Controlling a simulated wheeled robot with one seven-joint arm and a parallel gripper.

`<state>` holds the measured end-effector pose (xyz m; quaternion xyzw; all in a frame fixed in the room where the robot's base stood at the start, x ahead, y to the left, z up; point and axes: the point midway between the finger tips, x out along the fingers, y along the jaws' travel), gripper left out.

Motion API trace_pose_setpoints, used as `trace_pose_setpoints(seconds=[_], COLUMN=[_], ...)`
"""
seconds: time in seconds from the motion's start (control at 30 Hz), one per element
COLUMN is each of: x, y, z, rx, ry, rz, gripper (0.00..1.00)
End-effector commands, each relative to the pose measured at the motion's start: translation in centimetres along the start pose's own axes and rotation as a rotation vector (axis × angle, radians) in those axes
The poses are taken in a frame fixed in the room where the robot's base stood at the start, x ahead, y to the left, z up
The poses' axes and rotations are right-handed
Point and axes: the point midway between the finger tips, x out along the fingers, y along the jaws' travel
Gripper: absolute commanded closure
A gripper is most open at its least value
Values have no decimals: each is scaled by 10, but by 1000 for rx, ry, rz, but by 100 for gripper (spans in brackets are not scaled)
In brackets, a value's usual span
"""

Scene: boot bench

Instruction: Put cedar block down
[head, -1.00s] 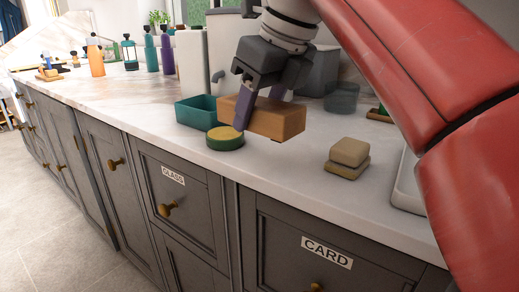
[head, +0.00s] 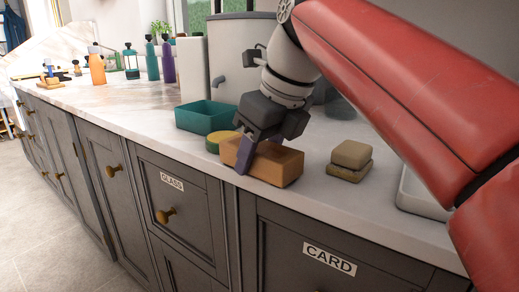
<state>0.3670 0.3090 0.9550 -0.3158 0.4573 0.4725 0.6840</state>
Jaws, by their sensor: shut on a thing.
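The cedar block (head: 275,163) is an orange-brown wooden block near the front edge of the white counter (head: 330,213). My gripper (head: 250,160) is shut on it from above, with one purple finger showing on its front face. The other finger is hidden behind the block. The block's underside looks at or very close to the counter top; I cannot tell whether it touches. A round green tin with a yellow top (head: 216,141) is just behind and left of the block, partly covered by it.
A teal open bin (head: 205,117) stands behind the tin. Several bottles, including a purple one (head: 168,62), stand farther left. Counter between block and beige stack is clear.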

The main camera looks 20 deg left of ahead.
Motion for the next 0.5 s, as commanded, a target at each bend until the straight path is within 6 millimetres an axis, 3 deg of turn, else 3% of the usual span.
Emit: trace_pose_setpoints(seconds=[0.1,0.13,0.27,0.5], x=[4,3,3,3], y=[0,0,0,0], z=[-2,-1,-1,-1], rx=[0,0,0,0], ry=[-1,0,0,0], rz=[0,0,0,0], gripper=[77,45,28,28])
